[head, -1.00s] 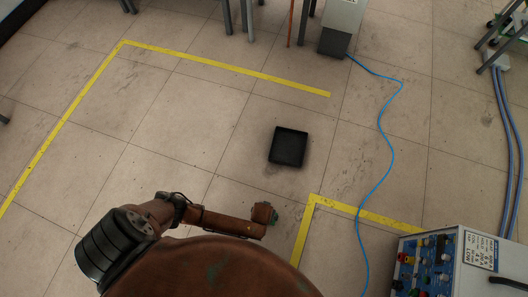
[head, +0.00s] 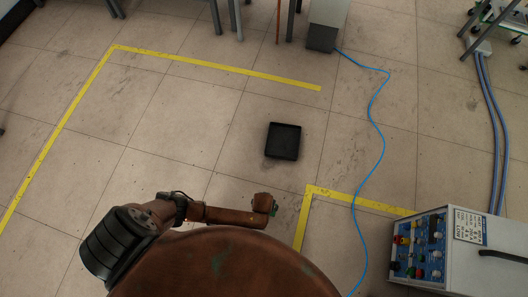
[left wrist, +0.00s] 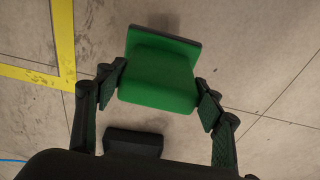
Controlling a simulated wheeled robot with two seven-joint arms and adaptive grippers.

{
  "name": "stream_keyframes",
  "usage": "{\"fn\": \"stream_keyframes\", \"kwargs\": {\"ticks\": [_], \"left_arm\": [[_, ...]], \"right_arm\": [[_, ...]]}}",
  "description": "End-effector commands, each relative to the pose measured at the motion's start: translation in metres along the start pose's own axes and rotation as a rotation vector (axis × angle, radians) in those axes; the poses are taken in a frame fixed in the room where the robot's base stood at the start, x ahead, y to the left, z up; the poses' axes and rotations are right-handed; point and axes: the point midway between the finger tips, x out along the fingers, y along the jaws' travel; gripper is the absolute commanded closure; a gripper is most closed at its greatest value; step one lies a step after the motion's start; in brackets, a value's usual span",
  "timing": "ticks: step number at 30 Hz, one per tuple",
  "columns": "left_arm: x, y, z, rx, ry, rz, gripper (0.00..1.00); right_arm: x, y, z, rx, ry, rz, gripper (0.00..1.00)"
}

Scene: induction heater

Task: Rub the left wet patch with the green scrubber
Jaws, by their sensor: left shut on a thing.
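The green scrubber (left wrist: 158,78) is a green block with a dark edge, held between the two fingers of my left gripper (left wrist: 160,92) in the left wrist view. I cannot clearly make out a wet patch in either view. My right gripper is out of view.
A shallow black tray (head: 283,141) lies on the tiled floor. Yellow tape (head: 215,67) marks the floor. A blue cable (head: 378,122) runs down the floor. A grey machine with coloured knobs (head: 468,255) stands at lower right. Open floor lies left of the tray.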

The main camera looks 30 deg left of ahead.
Motion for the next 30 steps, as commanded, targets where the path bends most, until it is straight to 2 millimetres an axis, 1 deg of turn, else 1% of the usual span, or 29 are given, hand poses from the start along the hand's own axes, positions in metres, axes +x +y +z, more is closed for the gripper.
{"fn": "stream_keyframes", "kwargs": {"ticks": [1, 7, 17, 20, 23, 26, 27, 29, 30], "left_arm": [[-0.004, 0.001, -0.002, -0.001, 0.002, 0.001, 0.64], [-0.008, 0.000, -0.002, -0.002, 0.001, 0.001, 0.64], [-0.009, 0.000, -0.002, -0.001, 0.000, 0.000, 0.64], [-0.021, 0.002, -0.006, -0.002, 0.003, 0.002, 0.64], [-0.054, 0.004, -0.014, -0.002, 0.007, 0.005, 0.64], [-0.108, 0.008, -0.027, 0.001, 0.013, 0.010, 0.64], [-0.133, 0.009, -0.032, 0.005, 0.013, 0.011, 0.64], [-0.172, 0.009, -0.038, 0.012, 0.014, 0.013, 0.64], [-0.197, 0.007, -0.042, 0.020, 0.015, 0.012, 0.64]], "right_arm": [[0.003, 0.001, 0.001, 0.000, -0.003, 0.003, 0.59], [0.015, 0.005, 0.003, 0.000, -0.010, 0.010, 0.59], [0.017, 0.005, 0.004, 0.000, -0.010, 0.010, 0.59], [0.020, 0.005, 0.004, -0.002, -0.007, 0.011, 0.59], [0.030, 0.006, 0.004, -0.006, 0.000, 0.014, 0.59], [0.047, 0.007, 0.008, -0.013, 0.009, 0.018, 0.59], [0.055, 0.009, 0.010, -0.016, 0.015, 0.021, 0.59], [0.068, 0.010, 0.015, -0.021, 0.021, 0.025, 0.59], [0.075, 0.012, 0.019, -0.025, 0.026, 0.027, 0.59]]}}
